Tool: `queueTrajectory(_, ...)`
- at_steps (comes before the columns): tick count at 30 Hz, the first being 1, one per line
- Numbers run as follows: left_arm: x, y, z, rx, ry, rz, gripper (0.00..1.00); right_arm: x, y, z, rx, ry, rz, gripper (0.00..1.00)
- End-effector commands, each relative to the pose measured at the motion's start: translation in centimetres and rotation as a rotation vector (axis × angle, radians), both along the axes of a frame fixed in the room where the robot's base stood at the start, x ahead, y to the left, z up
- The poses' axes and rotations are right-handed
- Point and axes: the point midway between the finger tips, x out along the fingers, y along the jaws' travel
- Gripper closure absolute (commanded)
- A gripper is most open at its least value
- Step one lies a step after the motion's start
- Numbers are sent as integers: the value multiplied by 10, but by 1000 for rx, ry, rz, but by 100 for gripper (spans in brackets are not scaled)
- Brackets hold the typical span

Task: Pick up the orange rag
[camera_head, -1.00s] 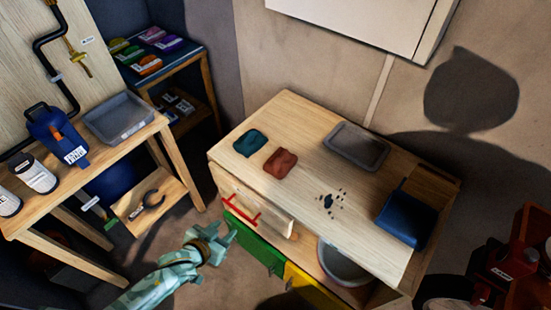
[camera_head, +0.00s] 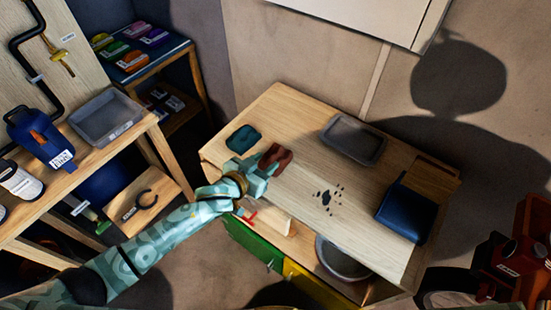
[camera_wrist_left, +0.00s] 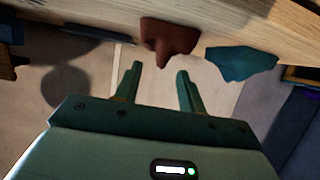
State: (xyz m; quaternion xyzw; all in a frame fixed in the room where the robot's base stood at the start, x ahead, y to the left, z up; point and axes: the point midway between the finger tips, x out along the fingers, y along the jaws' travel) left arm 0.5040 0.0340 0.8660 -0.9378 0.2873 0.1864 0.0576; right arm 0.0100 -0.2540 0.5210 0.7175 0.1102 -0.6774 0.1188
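A reddish-brown rag, the nearest match to the orange rag, lies on the wooden bench near its front left edge in the head view (camera_head: 277,156). My left gripper (camera_head: 260,180) is at its near side, partly covering it. In the left wrist view the rag (camera_wrist_left: 168,40) sits just ahead of the open fingers (camera_wrist_left: 160,72), roughly in line with the gap between them. The fingers stand apart with nothing between them. I cannot tell whether a fingertip touches the rag. My right gripper is not in view.
A teal rag (camera_head: 243,139) lies close left of the reddish one and also shows in the left wrist view (camera_wrist_left: 240,63). A grey tray (camera_head: 354,140), dark scattered bits (camera_head: 325,198) and a blue box (camera_head: 406,214) are farther right on the bench (camera_head: 290,105).

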Motion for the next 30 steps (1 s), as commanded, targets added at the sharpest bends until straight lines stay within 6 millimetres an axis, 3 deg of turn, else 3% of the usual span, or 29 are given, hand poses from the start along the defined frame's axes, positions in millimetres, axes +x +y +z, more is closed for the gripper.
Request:
queueTrajectory(6,30,-18,-13,-1,1,0,60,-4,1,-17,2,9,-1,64)
queueTrajectory(15,35,-21,-12,-1,-1,0,60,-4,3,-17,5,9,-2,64)
queueTrajectory(19,35,-21,-12,-1,0,0,96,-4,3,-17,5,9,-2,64)
queueTrajectory(20,35,-21,-12,-1,0,0,100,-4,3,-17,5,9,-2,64)
queueTrajectory(30,34,-21,-10,-1,0,0,100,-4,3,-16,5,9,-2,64)
